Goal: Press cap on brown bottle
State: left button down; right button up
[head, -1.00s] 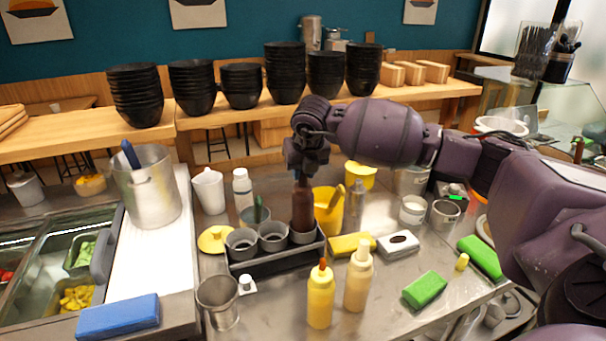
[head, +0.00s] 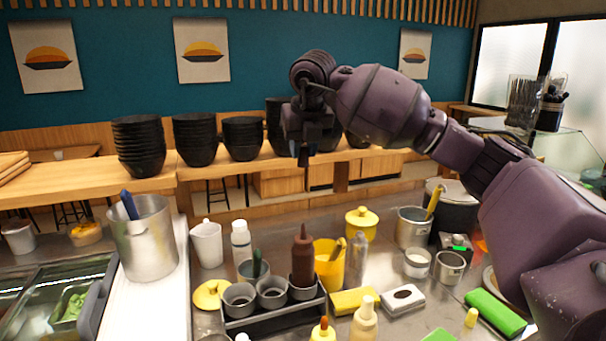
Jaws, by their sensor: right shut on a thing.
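The brown bottle (head: 303,262) stands upright at the right end of the dark grey rack (head: 278,318), in or just behind the right cup. A narrow brown tip like a nozzle or cap shows on its top; I cannot tell how firmly it sits. My right gripper (head: 304,160) points down high above the bottle, clear of it. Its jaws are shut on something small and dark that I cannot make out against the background. My left gripper is not in view.
A yellow container (head: 328,264) and a metal shaker (head: 357,260) stand right of the bottle. Yellow and cream squeeze bottles (head: 365,322) are in front. A white bottle (head: 241,245) and white jug (head: 206,244) stand left. Stacked black bowls (head: 138,146) line the back counter.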

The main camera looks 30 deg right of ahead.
jog(key=shift+r, duration=0.75)
jog(key=shift+s+d+f+p, duration=0.15)
jog(key=shift+d+f+p, duration=0.1)
jog(key=shift+f+p, duration=0.2)
jog(key=p, duration=0.5)
send_over(303, 224)
jog(key=s, duration=0.1)
notch_tip(303, 224, down, 10)
jog(key=shift+w+f, duration=0.1)
jog(key=shift+w, duration=0.5)
jog(key=shift+s+f+b, duration=0.1)
jog(key=shift+f+b, duration=0.25)
jog(key=shift+f, duration=1.45)
jog(key=shift+b, duration=0.6)
jog(key=shift+f+b, duration=0.6)
jog(key=shift+f, duration=0.2)
